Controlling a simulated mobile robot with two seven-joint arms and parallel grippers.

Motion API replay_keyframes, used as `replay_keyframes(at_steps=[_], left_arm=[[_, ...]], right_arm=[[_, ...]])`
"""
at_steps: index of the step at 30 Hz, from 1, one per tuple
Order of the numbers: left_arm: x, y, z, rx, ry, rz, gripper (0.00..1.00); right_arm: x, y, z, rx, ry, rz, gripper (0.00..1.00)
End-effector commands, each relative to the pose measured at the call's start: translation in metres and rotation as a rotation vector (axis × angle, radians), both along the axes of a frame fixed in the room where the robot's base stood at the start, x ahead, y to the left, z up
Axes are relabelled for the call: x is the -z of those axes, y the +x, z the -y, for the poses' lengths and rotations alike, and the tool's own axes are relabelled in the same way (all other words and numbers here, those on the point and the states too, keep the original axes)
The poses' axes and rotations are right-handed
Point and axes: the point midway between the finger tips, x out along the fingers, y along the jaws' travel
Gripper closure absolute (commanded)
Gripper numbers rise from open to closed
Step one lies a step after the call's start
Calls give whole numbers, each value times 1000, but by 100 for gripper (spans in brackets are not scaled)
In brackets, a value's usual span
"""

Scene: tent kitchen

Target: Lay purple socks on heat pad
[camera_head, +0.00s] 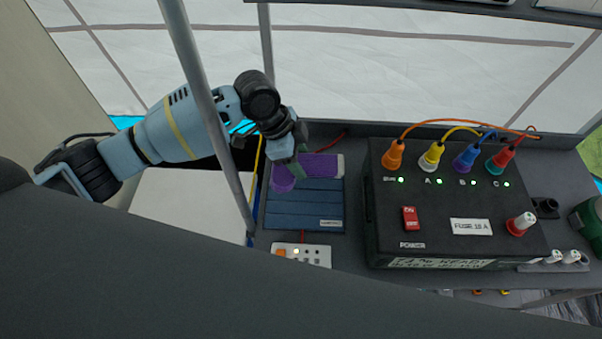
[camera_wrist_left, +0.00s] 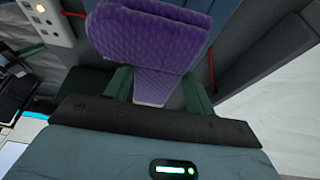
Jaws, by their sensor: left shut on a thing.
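The purple socks (camera_head: 321,164) are at the far end of the dark blue heat pad (camera_head: 298,211). Purple fabric shows on both sides of the left gripper (camera_head: 292,166), partly hidden by its fingers. My left gripper is shut on the socks. In the left wrist view, the ribbed purple socks (camera_wrist_left: 150,38) fill the space beyond and between the green fingers of my left gripper (camera_wrist_left: 158,90). The socks are over the pad; I cannot tell how much of them touches it. My right gripper is not in view.
A black power box (camera_head: 440,205) with coloured plugs and cables stands right of the pad. A small white control panel (camera_head: 318,252) lies at the pad's near edge. A slanted grey pole (camera_head: 212,115) crosses in front of my left arm. A dark green cylinder (camera_head: 588,222) is far right.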

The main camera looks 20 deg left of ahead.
Motion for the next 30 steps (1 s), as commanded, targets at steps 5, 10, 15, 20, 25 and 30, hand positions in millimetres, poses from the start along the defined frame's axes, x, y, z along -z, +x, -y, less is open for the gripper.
replay_keyframes(at_steps=[5,10,15,20,25,30], left_arm=[[12,0,0,0,-1,0,68],[19,0,0,-1,-1,-1,68],[44,0,0,-1,0,-3,68],[62,0,0,-1,0,0,68],[61,0,0,0,-1,2,68],[64,0,0,0,-1,1,68]], right_arm=[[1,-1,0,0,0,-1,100],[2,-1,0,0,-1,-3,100],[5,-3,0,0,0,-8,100],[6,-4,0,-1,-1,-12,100],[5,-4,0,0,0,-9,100],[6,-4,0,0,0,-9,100]])
